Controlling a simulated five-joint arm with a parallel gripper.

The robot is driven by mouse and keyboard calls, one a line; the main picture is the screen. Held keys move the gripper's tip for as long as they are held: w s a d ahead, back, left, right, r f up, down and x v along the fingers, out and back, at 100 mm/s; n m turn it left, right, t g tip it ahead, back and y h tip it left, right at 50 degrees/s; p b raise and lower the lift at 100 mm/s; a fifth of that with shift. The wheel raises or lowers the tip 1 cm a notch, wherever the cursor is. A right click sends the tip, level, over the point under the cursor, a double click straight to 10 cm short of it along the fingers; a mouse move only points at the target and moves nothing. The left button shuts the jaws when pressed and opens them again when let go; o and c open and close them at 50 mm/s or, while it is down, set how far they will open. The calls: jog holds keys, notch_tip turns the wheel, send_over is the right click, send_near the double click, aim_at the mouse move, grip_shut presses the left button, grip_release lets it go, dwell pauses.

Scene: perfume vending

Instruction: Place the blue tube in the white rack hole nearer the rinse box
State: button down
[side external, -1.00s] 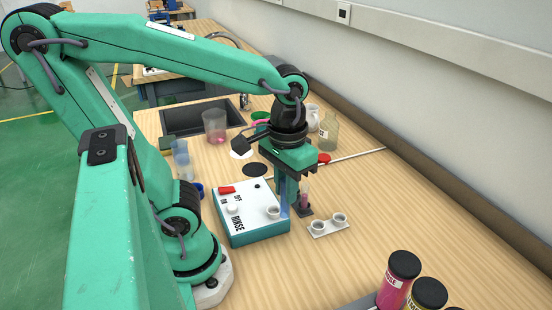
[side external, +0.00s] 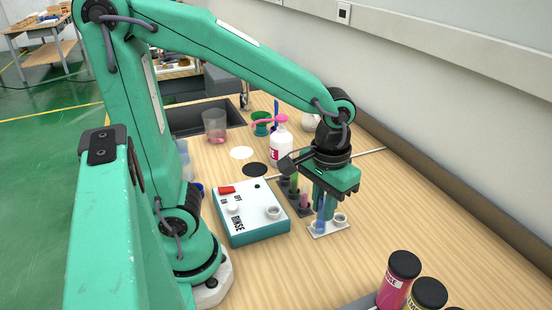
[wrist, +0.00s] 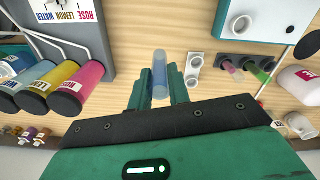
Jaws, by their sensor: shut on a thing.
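My gripper (side external: 325,208) is shut on the blue tube (wrist: 160,68), which points down between the fingers. In the side view the blue tube (side external: 319,224) overlaps the left part of the white rack (side external: 327,231). In the wrist view the tube shows to the left of the white rack (wrist: 193,73), and both rack holes look empty, so the tube appears apart from them. The rinse box (side external: 248,220), white and teal with a red switch, stands left of the rack; its corner shows in the wrist view (wrist: 262,25).
A dark rack (side external: 303,210) with pink and green tubes stands just behind the white rack. A white bottle with a pink pump (side external: 281,147) is farther back. Dark-capped bottles (side external: 397,280) stand front right. Bare table lies in front of the white rack.

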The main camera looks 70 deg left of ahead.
jog(key=shift+w+d+f, duration=0.3)
jog(key=shift+w, duration=0.05)
jog(key=shift+a, duration=0.1)
jog(key=w+a+f, duration=0.5)
jog(key=a+f, duration=0.2)
jog(key=a, duration=0.3)
jog(key=shift+a, duration=0.15)
jog(key=shift+w+f, duration=0.1)
jog(key=shift+f, duration=1.9)
jog(key=shift+f, duration=0.1)
